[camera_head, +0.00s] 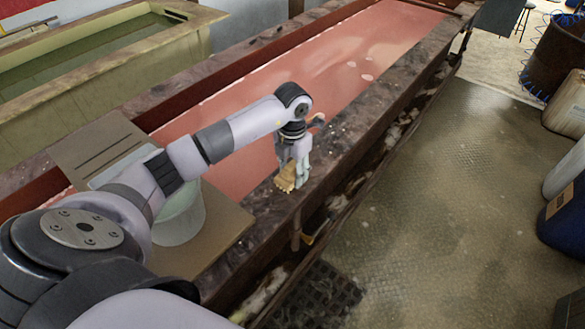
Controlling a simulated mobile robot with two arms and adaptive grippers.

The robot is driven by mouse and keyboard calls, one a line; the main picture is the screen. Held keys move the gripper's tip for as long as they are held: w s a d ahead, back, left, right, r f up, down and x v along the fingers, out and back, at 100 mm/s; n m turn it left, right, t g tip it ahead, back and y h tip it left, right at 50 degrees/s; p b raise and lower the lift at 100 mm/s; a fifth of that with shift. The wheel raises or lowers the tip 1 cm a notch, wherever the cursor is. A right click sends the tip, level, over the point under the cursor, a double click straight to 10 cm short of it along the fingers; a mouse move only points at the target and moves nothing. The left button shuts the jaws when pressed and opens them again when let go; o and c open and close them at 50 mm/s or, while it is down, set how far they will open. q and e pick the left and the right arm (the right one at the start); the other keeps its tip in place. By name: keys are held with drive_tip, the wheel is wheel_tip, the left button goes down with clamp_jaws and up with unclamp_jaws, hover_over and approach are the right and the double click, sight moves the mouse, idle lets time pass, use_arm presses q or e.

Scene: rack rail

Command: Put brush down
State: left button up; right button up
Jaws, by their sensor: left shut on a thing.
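My left gripper (299,178) is at the near rail of a long vat and points down. It is shut on the brush (285,178), a small tan, bristly thing at its fingertips. The brush is at the dark stained rail top (340,141); I cannot tell whether it touches it. The brush's handle is mostly hidden by the gripper. My right gripper is not in view.
The long vat holds red liquid (330,65). A brown board (222,232) lies across it, with a pale bucket (180,218) partly behind my left arm. A greenish vat (90,60) stands at the left. The floor (450,190) at the right is mostly clear, with containers (567,105) at its edge.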

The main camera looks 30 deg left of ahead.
sight(293, 164)
use_arm(q)
drive_tip(key=shift+f, duration=0.1)
drive_tip(key=o, duration=1)
drive_tip(key=shift+r, duration=0.3)
wheel_tip(293, 164, up, 11)
drive_tip(key=b, duration=0.3)
drive_tip(key=shift+f, duration=0.2)
drive_tip(key=shift+r, duration=0.55)
drive_tip(key=shift+f, duration=0.1)
